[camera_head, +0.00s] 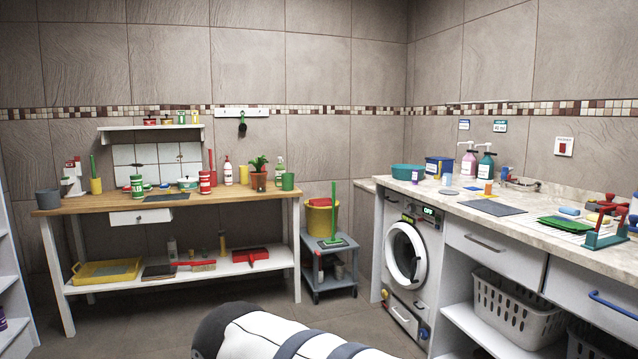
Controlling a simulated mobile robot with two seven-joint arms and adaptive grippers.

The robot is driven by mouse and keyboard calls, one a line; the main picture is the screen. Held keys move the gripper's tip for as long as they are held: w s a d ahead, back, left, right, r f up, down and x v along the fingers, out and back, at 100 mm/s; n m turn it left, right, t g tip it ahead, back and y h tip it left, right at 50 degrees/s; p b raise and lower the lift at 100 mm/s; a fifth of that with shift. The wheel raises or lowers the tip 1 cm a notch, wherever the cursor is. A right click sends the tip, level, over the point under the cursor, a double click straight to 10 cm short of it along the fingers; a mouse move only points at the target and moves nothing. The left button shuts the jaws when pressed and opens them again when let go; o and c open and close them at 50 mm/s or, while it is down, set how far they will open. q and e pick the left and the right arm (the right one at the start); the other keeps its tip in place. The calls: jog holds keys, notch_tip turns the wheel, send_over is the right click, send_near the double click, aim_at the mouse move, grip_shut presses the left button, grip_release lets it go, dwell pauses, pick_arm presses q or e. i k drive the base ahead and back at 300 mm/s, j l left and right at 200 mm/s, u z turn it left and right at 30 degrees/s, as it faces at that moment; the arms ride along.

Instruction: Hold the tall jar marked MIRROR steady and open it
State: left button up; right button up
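I cannot read the word MIRROR on anything at this distance. Two upright striped jars stand on the wooden-topped bench (100,206) at the left: a green and white one (137,187) and a red and white one (204,183). Both look closed, and I cannot tell which, if either, is the jar of the task. A white arm link of mine with dark bands crosses the bottom middle of the view, far from the bench. Neither of my grippers shows.
The bench also carries a potted plant (259,178), bottles, cups and a dark mat (167,197). A grey cart (330,265) with a yellow bucket (320,215) stands right of it. A washing machine (407,255) and a cluttered counter (520,230) fill the right. Floor before the bench is clear.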

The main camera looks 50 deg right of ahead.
aim_at(205, 181)
jog(key=z, duration=0.9)
jog(key=i+j+z, duration=0.25)
jog(key=i+j, duration=2.05)
jog(key=i+l, duration=0.2)
jog(key=i, duration=0.05)
